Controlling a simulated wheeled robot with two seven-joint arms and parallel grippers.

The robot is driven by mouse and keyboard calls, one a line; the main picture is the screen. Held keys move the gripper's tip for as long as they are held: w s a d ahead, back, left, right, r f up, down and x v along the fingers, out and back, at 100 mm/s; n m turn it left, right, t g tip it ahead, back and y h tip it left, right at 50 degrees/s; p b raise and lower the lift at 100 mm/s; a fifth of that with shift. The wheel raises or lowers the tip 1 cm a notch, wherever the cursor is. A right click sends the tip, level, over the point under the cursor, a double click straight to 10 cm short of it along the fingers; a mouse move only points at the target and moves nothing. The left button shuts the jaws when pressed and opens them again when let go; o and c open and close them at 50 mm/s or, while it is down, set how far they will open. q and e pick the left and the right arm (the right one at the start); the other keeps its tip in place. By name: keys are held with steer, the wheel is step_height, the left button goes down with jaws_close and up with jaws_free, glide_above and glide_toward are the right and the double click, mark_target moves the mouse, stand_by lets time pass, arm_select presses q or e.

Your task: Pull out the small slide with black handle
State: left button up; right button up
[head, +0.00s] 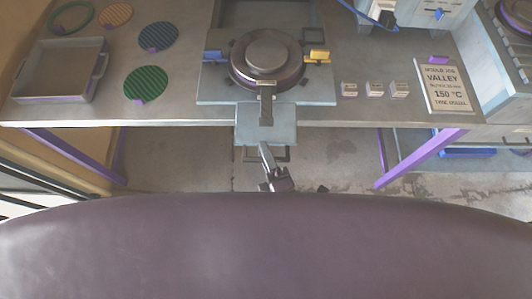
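The small slide (284,125) is a light blue-grey plate at the front centre of the press, jutting out past the table's front edge. Its black handle (286,153) is a thin rectangular loop at the slide's front end. My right gripper (266,152) is just in front of the slide, at the left part of the handle and overlapping it in the picture. I cannot tell whether its fingers close on the handle. The round mould (266,63) with a dark front grip sits on the press base (216,86) above the slide. My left gripper is not in view.
Blue (213,56) and yellow (318,56) clamps flank the mould. A grey tray (92,71) and coloured discs (146,83) lie left. Small blocks (374,89) and a sign (443,84) lie right. Open floor shows below the table edge.

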steer(key=b+v, duration=0.1)
steer(key=v, duration=0.6)
steer(key=shift+s, duration=0.4)
steer(key=shift+d, duration=0.15)
steer(key=d+f+m+g+h, duration=0.1)
steer(key=d+f+m+g, duration=0.2)
steer(key=f, duration=0.7)
steer(key=d+f+m+g+h, duration=0.25)
steer(key=d+f, duration=0.25)
steer(key=f, duration=0.5)
steer(key=d+f+m+g+h, duration=0.1)
steer(key=d+f+m+g, duration=0.2)
steer(key=f, duration=0.8)
steer(key=s+d+f+m+g+h, duration=0.1)
steer(key=s+d+f+m+g, duration=0.2)
steer(key=s+f+m, duration=0.3)
steer(key=s+d+f+m+g+h, duration=0.1)
steer(key=s+d+f+m+g, duration=0.3)
steer(key=s+f, duration=0.5)
steer(key=shift+s+d+m, duration=0.25)
steer(key=shift+d+m, duration=0.6)
steer(key=shift+d, duration=0.25)
steer(key=shift+h, duration=0.25)
